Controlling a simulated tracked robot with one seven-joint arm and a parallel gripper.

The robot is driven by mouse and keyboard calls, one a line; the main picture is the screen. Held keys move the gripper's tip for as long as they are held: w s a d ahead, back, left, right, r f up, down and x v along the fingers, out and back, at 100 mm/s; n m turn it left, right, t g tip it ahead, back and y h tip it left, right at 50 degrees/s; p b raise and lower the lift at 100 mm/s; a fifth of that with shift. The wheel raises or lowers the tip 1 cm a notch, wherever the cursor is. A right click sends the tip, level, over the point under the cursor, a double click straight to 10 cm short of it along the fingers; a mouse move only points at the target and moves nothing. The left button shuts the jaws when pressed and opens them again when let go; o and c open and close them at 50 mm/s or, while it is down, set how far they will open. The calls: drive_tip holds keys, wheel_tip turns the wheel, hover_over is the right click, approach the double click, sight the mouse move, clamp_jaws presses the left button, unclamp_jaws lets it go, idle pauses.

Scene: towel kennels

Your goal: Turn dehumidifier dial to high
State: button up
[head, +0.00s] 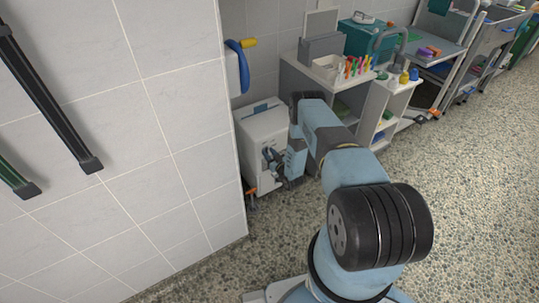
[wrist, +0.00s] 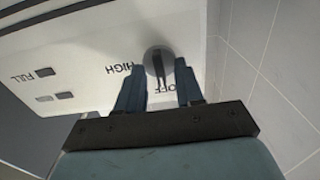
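The dehumidifier is a white box (head: 264,122) on the floor beside the tiled wall, and its panel (wrist: 85,70) fills much of the wrist view, upside down. A round grey dial (wrist: 149,65) with a dark pointer bar sits on the panel. HIGH is printed to the dial's left in this view and OFF just below it. The bar lies toward the OFF label. My gripper (wrist: 160,80) is open, one finger to each side of the dial in the wrist view. I cannot tell whether the fingers touch it. In the head view my gripper (head: 277,166) is at the box's front, hiding the dial.
A tiled wall (head: 165,120) stands close on the left, with a blue-handled item (head: 238,65) on its edge. A grey shelf unit (head: 345,105) with pens and bottles is to the right of the dehumidifier. The pebbled floor (head: 470,170) at right is clear.

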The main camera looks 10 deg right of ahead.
clamp_jaws()
idle(0.3)
drive_tip(key=shift+m, duration=0.3)
drive_tip(key=shift+d+f+m, duration=0.1)
drive_tip(key=shift+d+m, duration=0.05)
drive_tip(key=shift+m, duration=2.7)
drive_tip(key=shift+d+f+m, duration=0.1)
drive_tip(key=shift+d+m, duration=0.05)
drive_tip(key=shift+m, duration=2.75)
drive_tip(key=shift+d+f+m, duration=0.1)
drive_tip(key=shift+d+m, duration=0.05)
drive_tip(key=shift+m, duration=2.7)
